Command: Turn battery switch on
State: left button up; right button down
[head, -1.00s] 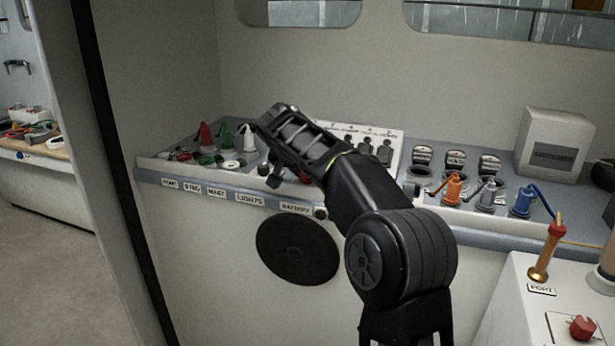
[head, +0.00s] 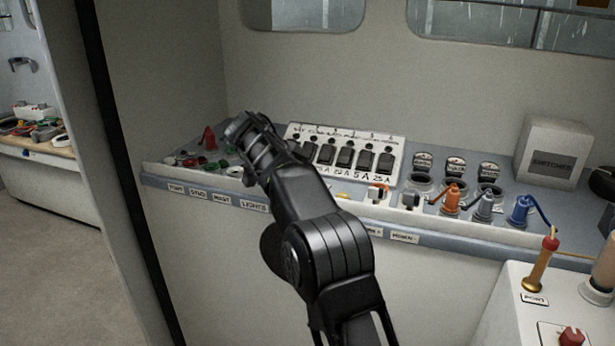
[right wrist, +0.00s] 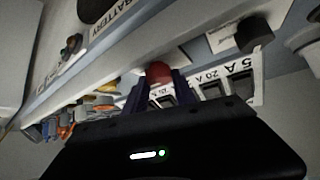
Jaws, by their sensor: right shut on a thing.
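A red knob (right wrist: 159,72) shows between the two fingers of my right gripper (right wrist: 158,90) in the right wrist view, and the fingers are closed on it. A BATTERY label (right wrist: 115,18) is on the panel front near it. In the head view my right gripper (head: 262,152) is over the left-middle part of the control panel (head: 160,170). My arm hides the knob and the battery label there. The knob's on or off position cannot be read. My left gripper is not in view.
A fuse row (head: 345,155) stands behind the gripper. Orange (head: 452,197), grey (head: 484,206) and blue (head: 521,209) cranked parts are to the right. A red lever (head: 208,138) stands on the left.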

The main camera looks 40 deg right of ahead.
jog(key=shift+f, duration=0.15)
jog(key=c, duration=1)
grip_release()
jog(key=shift+a+r, duration=0.35)
jog(key=shift+r, duration=0.05)
jog(key=p+v, duration=0.1)
jog(key=v, duration=0.6)
jog(key=shift+f, duration=0.15)
